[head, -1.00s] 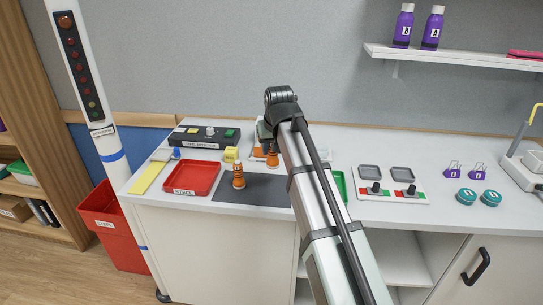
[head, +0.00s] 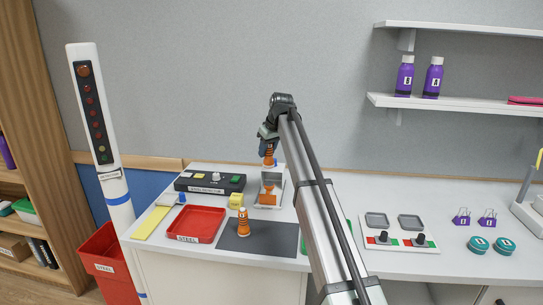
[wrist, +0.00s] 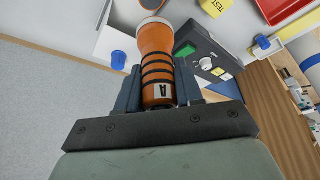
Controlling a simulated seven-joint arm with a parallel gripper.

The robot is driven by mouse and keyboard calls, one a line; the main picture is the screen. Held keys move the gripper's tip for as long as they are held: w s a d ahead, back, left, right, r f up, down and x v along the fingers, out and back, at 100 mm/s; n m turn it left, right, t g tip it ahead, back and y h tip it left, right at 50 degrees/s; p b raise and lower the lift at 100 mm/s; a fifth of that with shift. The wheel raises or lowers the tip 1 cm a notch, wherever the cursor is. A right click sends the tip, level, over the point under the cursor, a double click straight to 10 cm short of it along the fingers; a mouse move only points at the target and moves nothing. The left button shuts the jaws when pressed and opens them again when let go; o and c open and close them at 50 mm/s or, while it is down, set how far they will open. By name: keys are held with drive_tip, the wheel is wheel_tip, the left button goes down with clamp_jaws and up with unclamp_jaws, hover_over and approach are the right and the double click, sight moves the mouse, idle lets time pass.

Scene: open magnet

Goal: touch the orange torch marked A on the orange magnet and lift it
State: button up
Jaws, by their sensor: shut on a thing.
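My gripper (head: 268,148) is shut on an orange torch (head: 269,158) with dark bands. In the wrist view the torch (wrist: 157,65) sits between the fingers, its label A facing the camera and its wide pale end pointing away. In the head view it is raised clear above the grey stand, with the orange magnet (head: 267,199) below it. A second orange torch (head: 243,222) stands upright on the dark mat; its letter is too small to read.
A red steel tray (head: 196,222), a yellow block (head: 236,201) and a black detector box (head: 210,182) lie left of the stand. A panel with knobs (head: 400,240) is at right. A white post (head: 97,130) stands at far left. The air around the held torch looks free.

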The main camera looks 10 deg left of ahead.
sight(267, 161)
drive_tip(key=shift+f+n, duration=0.1)
drive_tip(key=shift+n, duration=0.2)
drive_tip(key=shift+f, duration=0.1)
drive_tip(key=shift+f, duration=2.85)
drive_tip(key=shift+f, duration=0.7)
drive_tip(key=shift+r, duration=1.4)
idle(1.4)
drive_tip(key=shift+r, duration=3.05)
